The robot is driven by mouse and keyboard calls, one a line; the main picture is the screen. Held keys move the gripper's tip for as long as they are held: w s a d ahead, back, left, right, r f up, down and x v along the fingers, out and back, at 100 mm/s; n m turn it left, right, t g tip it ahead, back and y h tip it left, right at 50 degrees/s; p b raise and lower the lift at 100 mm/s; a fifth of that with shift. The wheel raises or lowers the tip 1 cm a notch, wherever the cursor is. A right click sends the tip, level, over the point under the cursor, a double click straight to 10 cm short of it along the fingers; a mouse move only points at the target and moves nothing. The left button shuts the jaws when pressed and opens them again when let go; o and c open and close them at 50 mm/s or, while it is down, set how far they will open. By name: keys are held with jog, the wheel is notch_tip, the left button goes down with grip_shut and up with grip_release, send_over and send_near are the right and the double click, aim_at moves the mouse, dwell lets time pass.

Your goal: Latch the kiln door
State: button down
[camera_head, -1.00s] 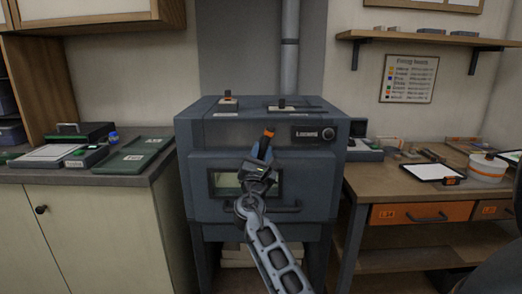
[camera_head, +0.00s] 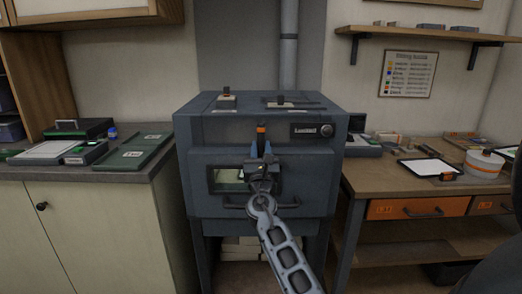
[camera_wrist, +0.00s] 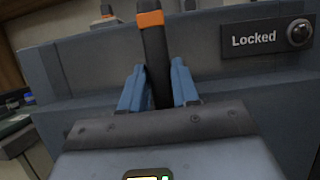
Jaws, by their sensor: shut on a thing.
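The grey-blue kiln (camera_head: 193,125) stands in the middle of the head view. Its door (camera_head: 315,180), with a small window (camera_head: 227,180) and a bar handle across its lower part, looks shut. A black latch lever with an orange band (camera_head: 261,128) stands nearly upright at the door's top; it also shows in the wrist view (camera_wrist: 151,20). My gripper (camera_head: 262,152) is shut on the lever, its blue fingers on either side of it in the wrist view (camera_wrist: 158,82). My gripper hides the lever's lower end.
A cabinet counter with a green tray (camera_head: 133,152) is to the left. A wooden workbench (camera_head: 385,183) with a white-topped board and a round tub (camera_head: 484,164) is to the right.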

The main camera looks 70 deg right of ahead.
jog(key=shift+f, duration=0.1)
jog(key=c, duration=0.9)
grip_release()
jog(key=b+v, duration=0.1)
jog(key=v, duration=0.6)
jog(key=shift+s+a+f+b, duration=0.1)
jog(key=shift+s+a+b, duration=0.05)
jog(key=shift+a+b, duration=0.25)
